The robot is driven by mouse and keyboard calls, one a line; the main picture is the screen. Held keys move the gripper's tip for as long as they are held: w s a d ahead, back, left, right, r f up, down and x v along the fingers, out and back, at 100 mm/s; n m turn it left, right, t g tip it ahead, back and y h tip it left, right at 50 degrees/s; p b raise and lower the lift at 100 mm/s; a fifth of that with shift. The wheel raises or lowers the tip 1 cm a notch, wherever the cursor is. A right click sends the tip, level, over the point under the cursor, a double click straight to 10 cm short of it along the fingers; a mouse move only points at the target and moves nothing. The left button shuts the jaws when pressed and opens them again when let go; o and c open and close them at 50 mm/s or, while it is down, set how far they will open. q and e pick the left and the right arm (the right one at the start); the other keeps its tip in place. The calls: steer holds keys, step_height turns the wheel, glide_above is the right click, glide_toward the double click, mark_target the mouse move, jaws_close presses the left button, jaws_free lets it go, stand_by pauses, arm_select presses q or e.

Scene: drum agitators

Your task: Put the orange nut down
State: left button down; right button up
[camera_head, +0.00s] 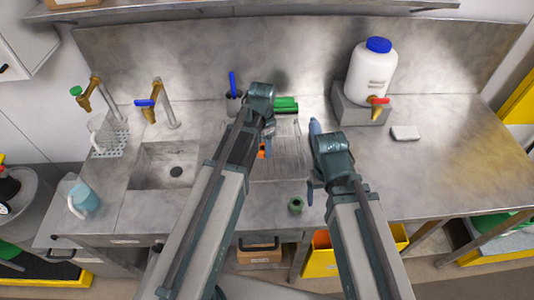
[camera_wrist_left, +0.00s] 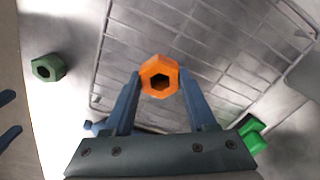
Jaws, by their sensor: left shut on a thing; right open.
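The orange nut (camera_wrist_left: 159,77) is a hexagonal ring with a dark hole. My left gripper (camera_wrist_left: 159,85) is shut on it, with one blue finger on each side. In the head view the nut (camera_head: 262,152) shows as a small orange patch below my left gripper (camera_head: 266,145), partly hidden by the arm. The nut is over the wire drying rack (camera_head: 288,150); I cannot tell whether it touches the rack. My right gripper (camera_head: 311,162) is open and empty, to the right of the rack.
A green nut (camera_head: 296,205) lies near the counter's front edge. Green items (camera_head: 285,104) sit at the rack's back. A sink (camera_head: 170,168) lies left, and a white jug with a blue cap (camera_head: 372,72) stands back right. The right counter is mostly clear.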

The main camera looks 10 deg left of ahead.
mark_target(262, 149)
arm_select(q)
steer(key=f, duration=0.1)
steer(key=b, duration=0.1)
steer(key=f, duration=0.1)
steer(key=shift+s+a+f, duration=0.2)
steer(key=shift+a+f, duration=0.05)
steer(key=shift+f, duration=0.05)
arm_select(e)
step_height(262, 149, down, 2)
steer(key=shift+s+d+f, duration=0.1)
steer(key=shift+f, duration=0.15)
arm_select(q)
steer(key=shift+d+r, duration=0.1)
arm_select(e)
steer(key=shift+d+r, duration=0.1)
arm_select(q)
steer(key=shift+f+b, duration=0.2)
steer(key=shift+b, duration=0.1)
arm_select(e)
steer(key=shift+f, duration=0.25)
arm_select(q)
steer(key=shift+c, duration=1)
jaws_free()
steer(key=shift+r, duration=0.1)
arm_select(e)
steer(key=shift+r, duration=0.1)
arm_select(q)
steer(key=shift+r, duration=0.1)
arm_select(e)
steer(key=shift+r, duration=0.15)
